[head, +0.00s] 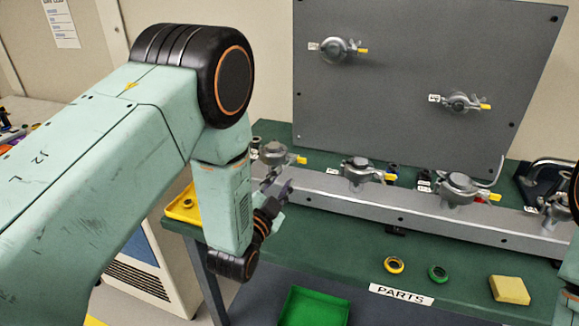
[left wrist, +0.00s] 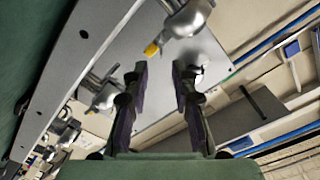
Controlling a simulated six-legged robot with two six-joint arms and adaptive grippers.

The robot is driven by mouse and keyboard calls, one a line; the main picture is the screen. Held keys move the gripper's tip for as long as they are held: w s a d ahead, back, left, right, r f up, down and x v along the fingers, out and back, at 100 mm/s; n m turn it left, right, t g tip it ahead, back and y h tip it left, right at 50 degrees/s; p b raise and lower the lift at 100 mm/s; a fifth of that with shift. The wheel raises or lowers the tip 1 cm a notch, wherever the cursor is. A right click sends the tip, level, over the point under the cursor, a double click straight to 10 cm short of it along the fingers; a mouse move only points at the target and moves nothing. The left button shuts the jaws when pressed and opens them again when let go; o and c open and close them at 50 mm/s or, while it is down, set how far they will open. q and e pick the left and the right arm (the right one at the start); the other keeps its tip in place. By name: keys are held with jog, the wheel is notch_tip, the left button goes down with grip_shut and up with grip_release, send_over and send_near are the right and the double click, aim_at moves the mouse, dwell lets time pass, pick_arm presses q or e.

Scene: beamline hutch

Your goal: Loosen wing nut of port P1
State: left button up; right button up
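A clamp (left wrist: 187,18) with a yellow wing nut tip (left wrist: 152,48) shows beyond the fingertips. My right gripper does not show.
The rail (head: 400,212) runs along the green bench. The grey panel (head: 420,60) stands behind with two more clamps. A green tray (head: 315,307) is in front.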

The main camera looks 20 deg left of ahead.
aim_at(290, 163)
pick_arm(q)
jog(key=w, duration=0.6)
jog(key=shift+a+f, duration=0.3)
jog(key=shift+a, duration=0.1)
jog(key=shift+s+d+r, duration=0.15)
jog(key=shift+d+r, duration=0.3)
jog(key=shift+d, duration=0.1)
jog(key=shift+w+a+f, duration=0.35)
jog(key=shift+w+a, duration=0.05)
jog(key=shift+a, duration=0.05)
jog(key=c, duration=0.3)
jog(key=shift+c, duration=1)
jog(key=shift+s+d+r, duration=0.2)
jog(key=shift+s+d, duration=0.05)
jog(key=shift+d, duration=0.05)
grip_shut()
jog(key=shift+w+a, duration=0.1)
